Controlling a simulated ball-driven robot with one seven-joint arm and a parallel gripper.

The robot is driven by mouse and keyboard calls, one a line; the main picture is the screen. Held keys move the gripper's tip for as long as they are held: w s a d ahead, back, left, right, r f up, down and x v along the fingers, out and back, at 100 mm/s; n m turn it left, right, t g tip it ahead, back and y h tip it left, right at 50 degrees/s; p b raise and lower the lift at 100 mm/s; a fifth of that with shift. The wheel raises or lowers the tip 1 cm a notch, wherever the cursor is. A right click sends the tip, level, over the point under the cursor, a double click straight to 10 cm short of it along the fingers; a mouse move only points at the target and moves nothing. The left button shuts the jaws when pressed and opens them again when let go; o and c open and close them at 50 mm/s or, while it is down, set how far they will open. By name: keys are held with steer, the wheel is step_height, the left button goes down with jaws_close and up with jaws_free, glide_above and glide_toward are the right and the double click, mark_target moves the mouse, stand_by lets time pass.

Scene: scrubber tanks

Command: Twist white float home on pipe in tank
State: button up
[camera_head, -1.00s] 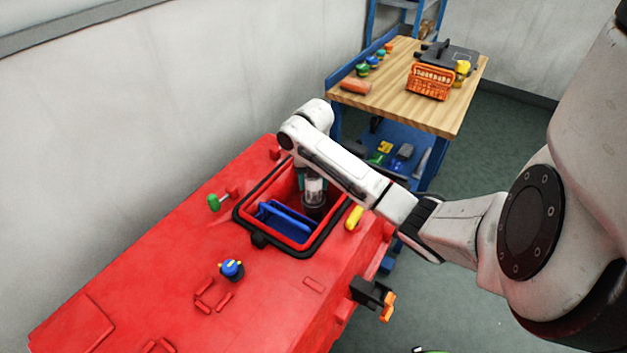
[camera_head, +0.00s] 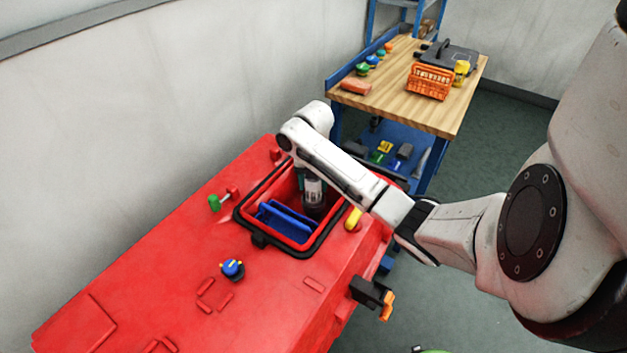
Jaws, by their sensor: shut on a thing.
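The red tank (camera_head: 190,265) has an open hatch with a black seal (camera_head: 240,238) around its red inner rim. My arm reaches over the hatch from the right, and my gripper (camera_head: 314,208) points down inside the opening near its far right side. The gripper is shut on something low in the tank. I cannot make out the white float or the pipe, as the gripper body and tank walls hide them. A blue part (camera_head: 283,220) lies inside the opening, left of the gripper.
A yellow handle (camera_head: 353,218) sits right of the hatch. A green knob (camera_head: 214,202) and a blue knob (camera_head: 232,268) stand on the tank top. An orange-and-black latch (camera_head: 375,296) juts from its right side. Behind is a wooden workbench (camera_head: 400,105) with an orange basket (camera_head: 430,82).

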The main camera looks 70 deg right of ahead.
steer(key=shift+m, duration=0.7)
steer(key=shift+r+m+p, duration=0.15)
steer(key=shift+m+p, duration=0.85)
steer(key=shift+m, duration=0.3)
steer(key=shift+a+m+p, duration=0.1)
steer(key=shift+m+p, duration=0.55)
steer(key=shift+m, duration=0.65)
